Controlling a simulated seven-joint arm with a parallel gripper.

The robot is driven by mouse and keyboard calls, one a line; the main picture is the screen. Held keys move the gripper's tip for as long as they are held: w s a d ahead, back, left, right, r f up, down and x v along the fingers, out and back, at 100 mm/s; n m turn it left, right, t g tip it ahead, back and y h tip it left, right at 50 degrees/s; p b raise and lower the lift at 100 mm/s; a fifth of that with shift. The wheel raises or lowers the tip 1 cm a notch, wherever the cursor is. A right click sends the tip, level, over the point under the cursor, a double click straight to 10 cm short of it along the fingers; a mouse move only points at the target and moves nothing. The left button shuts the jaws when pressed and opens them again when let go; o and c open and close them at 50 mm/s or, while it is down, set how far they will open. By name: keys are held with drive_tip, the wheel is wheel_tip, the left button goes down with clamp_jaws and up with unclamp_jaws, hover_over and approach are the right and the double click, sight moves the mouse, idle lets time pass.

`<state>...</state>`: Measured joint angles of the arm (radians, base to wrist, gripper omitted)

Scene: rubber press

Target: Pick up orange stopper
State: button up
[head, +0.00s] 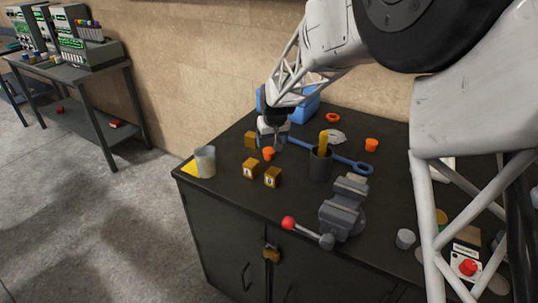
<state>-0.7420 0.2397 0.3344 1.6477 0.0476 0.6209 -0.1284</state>
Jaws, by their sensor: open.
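Two small orange pieces that look like stoppers stand on the dark workbench (225,187). One orange stopper (268,153) is near the left part of the bench, just below and left of my gripper in the picture. The other orange piece (371,145) is farther right, past the dark cup. I cannot tell which one the task names. My gripper (278,147) is open and points down over the bench near the left stopper. Its fingertips are small here, and I cannot tell their height above the bench. I see nothing held between them.
Wooden blocks (250,168), a clear cup (205,161) and a dark cup (320,165) with a yellow handle stand close by. A blue wrench (346,160) lies behind. A grey vise (344,205) is in front. An orange ring (333,117) lies farther back.

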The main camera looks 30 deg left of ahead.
sight(269, 150)
drive_tip(key=shift+x, duration=1)
drive_tip(key=shift+f, duration=0.1)
drive_tip(key=shift+x, duration=2.45)
drive_tip(key=shift+a, duration=0.15)
drive_tip(key=c, duration=1)
